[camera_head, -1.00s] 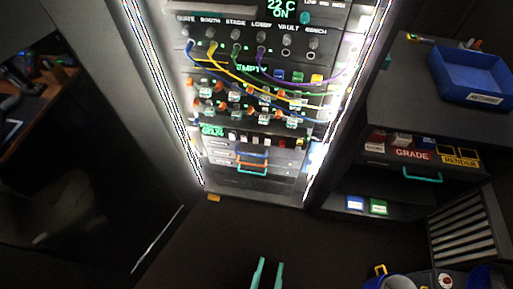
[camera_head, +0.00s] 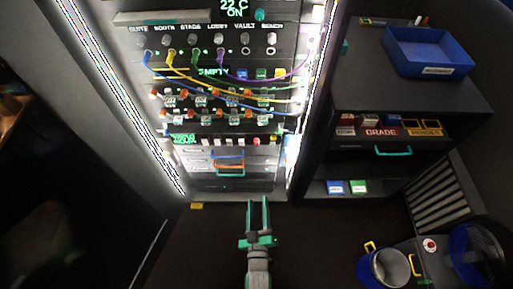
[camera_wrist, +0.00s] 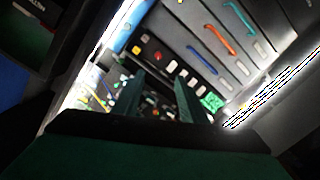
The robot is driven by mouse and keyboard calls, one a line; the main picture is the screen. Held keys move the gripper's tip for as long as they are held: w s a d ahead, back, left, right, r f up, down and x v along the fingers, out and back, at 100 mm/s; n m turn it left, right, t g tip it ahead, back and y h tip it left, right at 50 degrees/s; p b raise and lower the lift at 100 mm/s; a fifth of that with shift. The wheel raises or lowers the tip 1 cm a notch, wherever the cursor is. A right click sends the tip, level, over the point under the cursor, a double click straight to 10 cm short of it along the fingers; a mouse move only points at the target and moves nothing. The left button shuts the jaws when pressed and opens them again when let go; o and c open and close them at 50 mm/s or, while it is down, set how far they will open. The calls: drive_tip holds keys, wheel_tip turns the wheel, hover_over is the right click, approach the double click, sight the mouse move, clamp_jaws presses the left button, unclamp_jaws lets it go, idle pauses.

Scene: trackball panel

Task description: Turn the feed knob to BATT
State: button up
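The lit rack panel (camera_head: 207,128) carries several rows of knobs, switches and jacks. I cannot tell which control is the feed knob, and no BATT label is readable. A teal knob (camera_head: 260,15) sits at the top beside a green display. My gripper (camera_head: 258,202) is open and empty, below and in front of the rack's lower drawers. In the wrist view my gripper's fingers (camera_wrist: 158,98) are apart, with a row of small buttons and dark controls beyond them.
Coloured cables (camera_head: 220,85) hang across the rack's upper part. Bright light strips edge the rack. A dark cabinet with a blue tray (camera_head: 428,52) stands to the right. A blue bucket (camera_head: 385,268) is at lower right.

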sight(257, 144)
drive_tip(key=w+n, duration=0.1)
drive_tip(key=w, duration=0.7)
drive_tip(key=w+n, duration=0.1)
drive_tip(key=w, duration=1.6)
drive_tip(key=shift+w+a+f+n+t, duration=0.2)
drive_tip(key=shift+w+f+n+t, duration=0.15)
drive_tip(key=shift+n+t, duration=0.05)
drive_tip(key=shift+c, duration=0.3)
clamp_jaws()
